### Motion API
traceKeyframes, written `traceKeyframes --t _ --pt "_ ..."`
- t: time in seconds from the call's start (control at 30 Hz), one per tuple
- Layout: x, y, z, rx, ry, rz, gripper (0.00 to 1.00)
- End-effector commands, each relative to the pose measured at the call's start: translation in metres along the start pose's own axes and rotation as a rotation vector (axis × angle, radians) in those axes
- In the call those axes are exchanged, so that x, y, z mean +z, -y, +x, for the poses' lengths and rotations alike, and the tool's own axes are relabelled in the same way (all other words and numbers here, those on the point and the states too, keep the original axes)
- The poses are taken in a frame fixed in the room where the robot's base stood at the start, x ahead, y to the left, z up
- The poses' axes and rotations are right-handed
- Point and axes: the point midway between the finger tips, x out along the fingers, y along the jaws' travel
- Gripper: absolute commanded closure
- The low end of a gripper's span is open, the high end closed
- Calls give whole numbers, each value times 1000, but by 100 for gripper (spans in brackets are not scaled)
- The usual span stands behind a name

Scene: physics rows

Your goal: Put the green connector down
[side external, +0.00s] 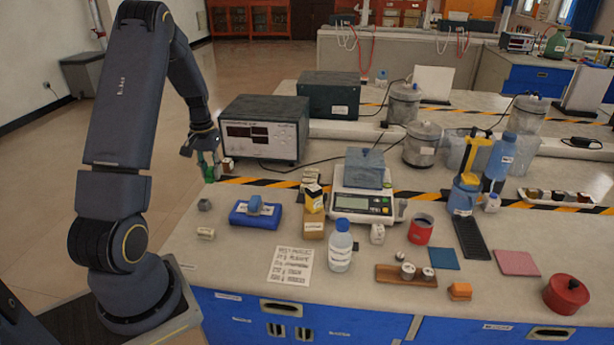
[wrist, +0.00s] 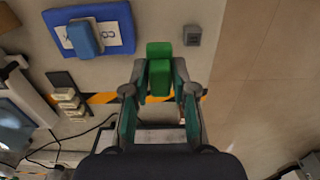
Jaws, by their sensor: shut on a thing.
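The green connector (wrist: 159,76) sits between the two fingers of my gripper (wrist: 159,88) in the wrist view. The fingers are shut on it, with green pads on their inner sides. In the side view my gripper (side external: 206,158) is at the left end of the bench, left of the grey power supply, with the green connector (side external: 209,172) low between its fingers. Whether the connector touches the bench I cannot tell.
A blue pad (side external: 240,217) carries a smaller blue block. The power supply (side external: 264,128) stands to the right. Striped tape (side external: 280,183) crosses the bench.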

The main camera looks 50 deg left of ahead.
Motion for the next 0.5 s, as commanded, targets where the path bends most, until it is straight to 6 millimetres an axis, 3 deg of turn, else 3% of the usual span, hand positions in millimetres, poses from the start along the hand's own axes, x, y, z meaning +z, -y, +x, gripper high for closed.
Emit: traceKeyframes --t 0.37,0.5 --pt "-84 1 40 0 1 -8 98" --pt "-109 1 69 1 4 -7 98"
